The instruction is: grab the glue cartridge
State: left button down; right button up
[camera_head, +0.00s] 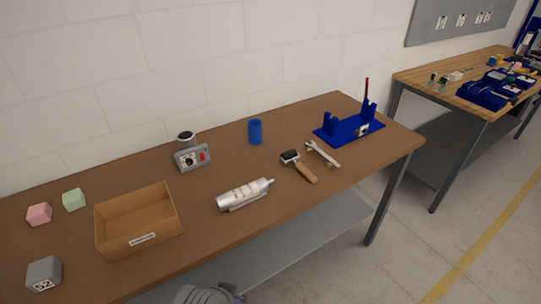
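The glue cartridge (242,195) is a silver-white cylinder with a narrow nozzle pointing right. It lies on its side on the brown table (225,152), near the front edge and right of the cardboard box. Small print shows on its side. Nothing touches it from above. Neither of my grippers can be made out; a grey rounded part shows at the bottom edge below the table, and I cannot tell which part it is.
An open cardboard box (138,240) stands left of the cartridge. Pink (39,214), green (74,199) and grey (44,273) blocks lie further left. A grey device (192,158), blue cylinder (255,132), brush (304,172), wrench (322,154) and blue fixture (349,129) stand behind or right.

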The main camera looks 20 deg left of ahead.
aim_at(228, 201)
jog(key=i+l, duration=0.5)
jog(key=i+u, duration=0.1)
jog(key=u, duration=0.35)
jog(key=l+u, duration=0.15)
jog(key=u, duration=0.25)
jog(key=i+l+u, duration=0.1)
jog(key=u, duration=0.35)
jog(key=i+u, duration=0.35)
jog(key=i, duration=0.1)
